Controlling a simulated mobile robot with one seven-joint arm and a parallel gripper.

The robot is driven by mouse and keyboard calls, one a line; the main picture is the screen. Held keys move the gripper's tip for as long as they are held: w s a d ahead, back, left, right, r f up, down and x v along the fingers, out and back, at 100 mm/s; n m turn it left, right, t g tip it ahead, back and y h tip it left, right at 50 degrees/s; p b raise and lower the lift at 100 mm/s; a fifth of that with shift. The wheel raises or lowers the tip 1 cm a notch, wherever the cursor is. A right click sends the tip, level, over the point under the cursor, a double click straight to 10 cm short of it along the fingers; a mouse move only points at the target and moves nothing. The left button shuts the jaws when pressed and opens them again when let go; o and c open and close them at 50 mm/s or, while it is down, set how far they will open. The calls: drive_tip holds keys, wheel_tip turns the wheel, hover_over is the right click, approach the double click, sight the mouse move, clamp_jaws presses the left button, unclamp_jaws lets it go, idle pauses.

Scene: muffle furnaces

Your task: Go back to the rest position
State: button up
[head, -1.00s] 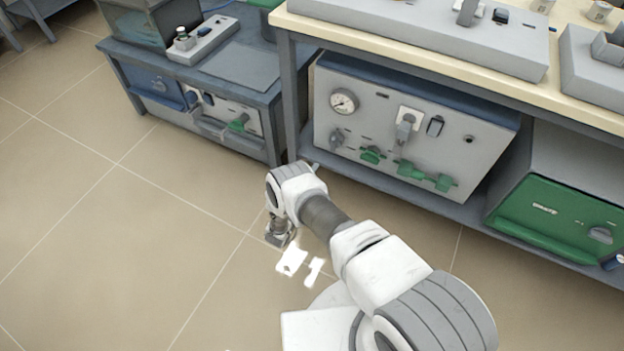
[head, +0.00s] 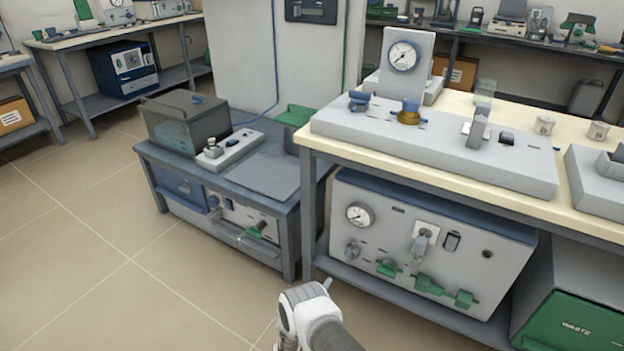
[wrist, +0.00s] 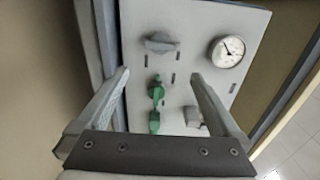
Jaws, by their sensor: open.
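My gripper (wrist: 157,85) shows in the wrist view with its two fingers spread apart and nothing between them. Past the fingers is the grey panel (wrist: 185,22) with a round gauge, a grey knob and green valve handles. In the head view my arm (head: 312,312) is at the bottom centre, in front of the low shelf. The gripper itself is below the frame there, so its height above the floor cannot be told.
A grey gauge cabinet (head: 385,252) stands on the shelf under a cream-topped bench (head: 320,147). A green-fronted waste box (head: 565,325) is at the lower right. A lower blue-grey table (head: 270,175) is to the left. The tiled floor (head: 70,270) at left is clear.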

drive_tip(key=w+a+r+n+y, duration=0.2)
drive_tip(key=w+a+r+y, duration=0.1)
drive_tip(key=w+r, duration=0.5)
drive_tip(key=w+a+r+n+y, duration=0.2)
drive_tip(key=w+a+r+n, duration=0.1)
drive_tip(key=w+r, duration=0.5)
wheel_tip(320, 180, up, 24)
drive_tip(key=s+a+f+n+g+y, duration=0.1)
drive_tip(key=s+n+g+y, duration=0.1)
drive_tip(key=n+y, duration=0.35)
drive_tip(key=s+d+r+n+g+y, duration=0.15)
drive_tip(key=s+r+n, duration=0.25)
drive_tip(key=s+r, duration=0.45)
drive_tip(key=s+d+r+n+g, duration=0.25)
drive_tip(key=s+r+n, duration=0.25)
drive_tip(key=s+r, duration=0.35)
drive_tip(key=s+d+f+n+g+h, duration=0.1)
drive_tip(key=s+d+n+g, duration=0.3)
drive_tip(key=s, duration=1)
drive_tip(key=s+d+n+t+h, duration=0.1)
drive_tip(key=s+d, duration=0.4)
drive_tip(key=s, duration=0.9)
wheel_tip(320, 180, up, 28)
drive_tip(key=s+p, duration=0.1)
drive_tip(key=p, duration=2.7)
drive_tip(key=shift+d, duration=0.15)
drive_tip(key=shift+n, duration=0.25)
